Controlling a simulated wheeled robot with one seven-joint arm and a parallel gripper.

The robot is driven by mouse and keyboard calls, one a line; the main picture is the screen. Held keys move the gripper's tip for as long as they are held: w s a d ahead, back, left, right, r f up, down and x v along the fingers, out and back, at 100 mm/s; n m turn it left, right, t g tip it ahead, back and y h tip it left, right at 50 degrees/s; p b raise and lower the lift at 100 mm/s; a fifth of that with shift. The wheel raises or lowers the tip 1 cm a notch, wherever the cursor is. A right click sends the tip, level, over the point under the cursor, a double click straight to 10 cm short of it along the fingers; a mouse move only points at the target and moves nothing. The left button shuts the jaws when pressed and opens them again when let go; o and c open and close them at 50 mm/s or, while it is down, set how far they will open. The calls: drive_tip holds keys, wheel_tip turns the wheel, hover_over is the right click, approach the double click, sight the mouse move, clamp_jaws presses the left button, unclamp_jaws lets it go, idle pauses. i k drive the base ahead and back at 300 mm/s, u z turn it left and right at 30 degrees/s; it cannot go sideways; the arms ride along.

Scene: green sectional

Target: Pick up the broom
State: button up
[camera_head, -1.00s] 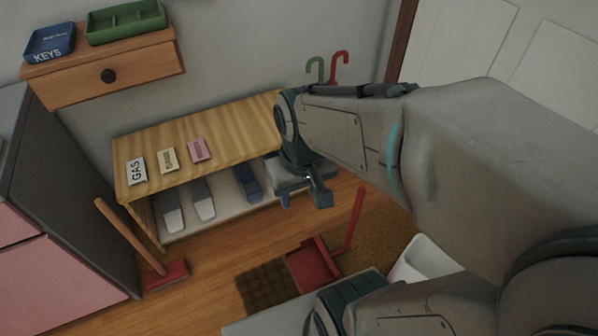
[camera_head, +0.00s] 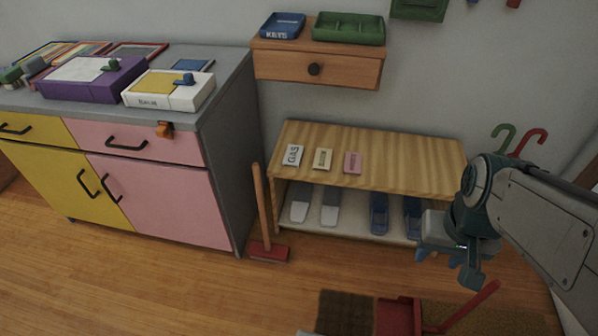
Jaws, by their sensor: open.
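The broom (camera_head: 262,212) stands upright on the wooden floor, between the grey side of the cabinet and the shoe bench. It has a wooden handle and a red head (camera_head: 269,252) resting on the floor. My gripper (camera_head: 452,258) is at the right, in front of the right end of the bench, well apart from the broom. Its fingers are open and point down, and nothing shows between them.
The cabinet (camera_head: 170,200) with pink and yellow doors stands left of the broom. The wooden bench (camera_head: 400,165) with shoes is to its right. A red dustpan (camera_head: 400,316) and a brown mat (camera_head: 345,312) lie on the floor. Floor in front of the broom is clear.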

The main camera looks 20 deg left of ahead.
sight(260, 250)
drive_tip(key=k, duration=0.5)
drive_tip(key=u, duration=2.4)
drive_tip(key=i, duration=2.1)
drive_tip(key=z, duration=2.3)
